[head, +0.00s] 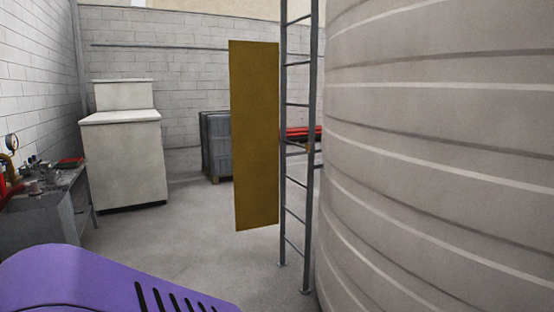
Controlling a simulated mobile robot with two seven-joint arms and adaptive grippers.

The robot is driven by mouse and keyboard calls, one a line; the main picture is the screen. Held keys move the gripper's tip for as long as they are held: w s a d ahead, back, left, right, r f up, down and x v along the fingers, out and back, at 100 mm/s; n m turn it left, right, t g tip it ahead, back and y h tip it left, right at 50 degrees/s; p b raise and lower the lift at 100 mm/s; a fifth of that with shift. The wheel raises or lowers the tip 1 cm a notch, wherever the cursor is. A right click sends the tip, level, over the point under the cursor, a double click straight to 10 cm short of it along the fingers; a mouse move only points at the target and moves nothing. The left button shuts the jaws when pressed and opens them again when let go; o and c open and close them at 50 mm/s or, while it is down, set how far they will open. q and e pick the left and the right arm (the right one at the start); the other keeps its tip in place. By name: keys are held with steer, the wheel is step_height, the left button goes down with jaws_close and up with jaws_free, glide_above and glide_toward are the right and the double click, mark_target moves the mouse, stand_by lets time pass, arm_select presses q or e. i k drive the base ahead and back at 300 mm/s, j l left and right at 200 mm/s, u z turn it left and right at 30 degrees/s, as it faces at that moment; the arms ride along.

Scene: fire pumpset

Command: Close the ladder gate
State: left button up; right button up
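The ladder gate (256,136) is a tall, narrow, mustard-yellow panel in the middle of the head view. It stands upright, off the floor, just left of the grey ladder (297,150). It appears swung out to the side, leaving the rungs uncovered. The ladder stands upright along the left side of a large ribbed tank. How the gate joins the ladder is hard to make out. Neither of my grippers shows in the head view.
The large beige tank (440,150) fills the right side. A white cabinet (125,155), a grey bin (216,146) and a workbench (45,215) with tools stand at the left and back. A purple rounded surface (95,280) covers the lower left. The floor (185,230) between is clear.

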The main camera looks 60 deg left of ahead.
mark_target(254, 66)
steer(key=j+u, duration=0.75)
steer(key=u, duration=0.15)
steer(key=i+j+u, duration=0.25)
steer(key=j+u, duration=0.2)
steer(key=i+j+u, duration=0.3)
steer(key=j+u, duration=0.2)
steer(key=i+j+u, duration=0.65)
steer(key=i+u, duration=0.15)
steer(key=u, duration=0.15)
steer(key=i+j+u, duration=0.1)
steer(key=i+u, duration=0.2)
steer(key=i, duration=1.3)
steer(key=i+z, duration=0.35)
steer(key=i+j+z, duration=0.85)
steer(key=z, duration=0.2)
steer(key=i+j+z, duration=0.45)
steer(key=j+z, duration=0.3)
steer(key=i+j+z, duration=0.1)
steer(key=j+z, duration=0.95)
steer(key=j, duration=0.2)
steer(key=j+z, duration=0.3)
steer(key=j, duration=0.2)
